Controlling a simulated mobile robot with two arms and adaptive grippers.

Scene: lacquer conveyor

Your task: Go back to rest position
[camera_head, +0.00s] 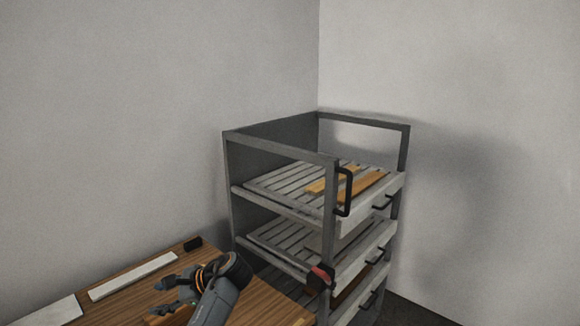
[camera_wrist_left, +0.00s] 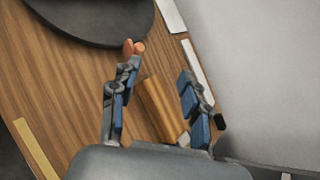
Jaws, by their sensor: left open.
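My left gripper (camera_head: 172,296) is over the wooden table (camera_head: 265,303) at the lower left of the head view. In the left wrist view the gripper (camera_wrist_left: 158,75) has its two blue-grey fingers spread apart with nothing held between them. A wooden block (camera_wrist_left: 160,108) shows beyond and between the fingers; a gap between it and the fingers cannot be judged. A small orange item (camera_wrist_left: 134,46) shows at the tip of one finger; whether it touches is unclear. My right gripper does not show.
A grey rack (camera_head: 233,185) with slatted shelves and black handles stands right of the table, wooden boards (camera_head: 350,190) on its top shelf. White strips (camera_head: 132,276) and a black item (camera_head: 193,243) lie along the table's wall side. A dark disc (camera_wrist_left: 95,30) shows in the wrist view.

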